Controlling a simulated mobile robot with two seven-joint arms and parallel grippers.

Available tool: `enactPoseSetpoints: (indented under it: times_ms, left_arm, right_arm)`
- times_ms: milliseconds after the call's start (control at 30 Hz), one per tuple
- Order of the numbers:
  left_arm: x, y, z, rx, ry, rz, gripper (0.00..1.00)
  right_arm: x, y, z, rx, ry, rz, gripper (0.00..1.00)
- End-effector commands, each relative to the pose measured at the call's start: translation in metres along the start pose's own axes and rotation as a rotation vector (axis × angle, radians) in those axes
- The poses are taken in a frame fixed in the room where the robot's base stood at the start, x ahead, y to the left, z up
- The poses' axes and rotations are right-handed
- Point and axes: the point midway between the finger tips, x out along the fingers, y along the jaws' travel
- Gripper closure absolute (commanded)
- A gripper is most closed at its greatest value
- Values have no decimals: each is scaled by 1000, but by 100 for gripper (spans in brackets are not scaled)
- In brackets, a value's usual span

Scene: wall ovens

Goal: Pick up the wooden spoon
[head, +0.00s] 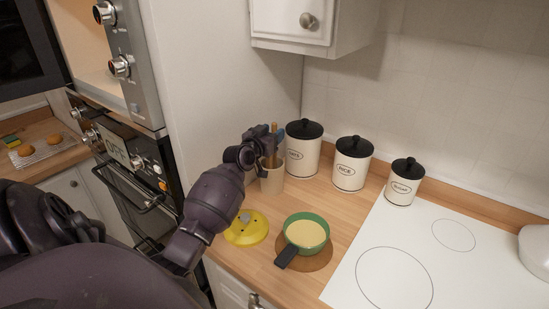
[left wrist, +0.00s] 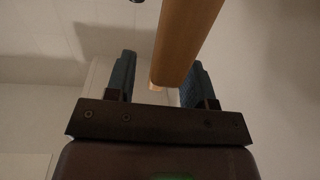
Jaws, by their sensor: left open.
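The wooden spoon (head: 274,128) shows in the head view as a thin brown handle rising from a cream utensil holder (head: 272,183) on the wooden counter. My left gripper (head: 266,144) is at the handle, just above the holder, and partly hides it. In the left wrist view a wooden handle (left wrist: 187,38) comes down between the two blue fingers of my open left gripper (left wrist: 162,66). It appears nearer the right finger; I cannot tell whether it touches. The spoon's other end is hidden. My right gripper is not in view.
Several cream canisters with black lids, one labelled rice (head: 351,170), stand behind and right of the holder. A green pan (head: 306,219) and a yellow lid (head: 247,238) sit in front. A wall cabinet (head: 285,20) hangs above.

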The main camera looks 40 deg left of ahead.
Motion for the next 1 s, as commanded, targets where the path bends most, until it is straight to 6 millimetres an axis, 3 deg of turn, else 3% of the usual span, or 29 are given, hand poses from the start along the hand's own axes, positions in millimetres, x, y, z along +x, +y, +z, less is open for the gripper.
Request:
enactPoseSetpoints:
  times_ms: [333, 667, 1000]
  left_arm:
    - [6, 0, 0, 1, -1, 0, 51]
    - [6, 0, 0, 1, -1, 0, 100]
    - [6, 1, -2, 0, 1, 0, 100]
  right_arm:
    - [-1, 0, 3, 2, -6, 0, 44]
    - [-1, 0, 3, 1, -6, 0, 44]
    - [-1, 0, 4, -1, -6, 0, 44]
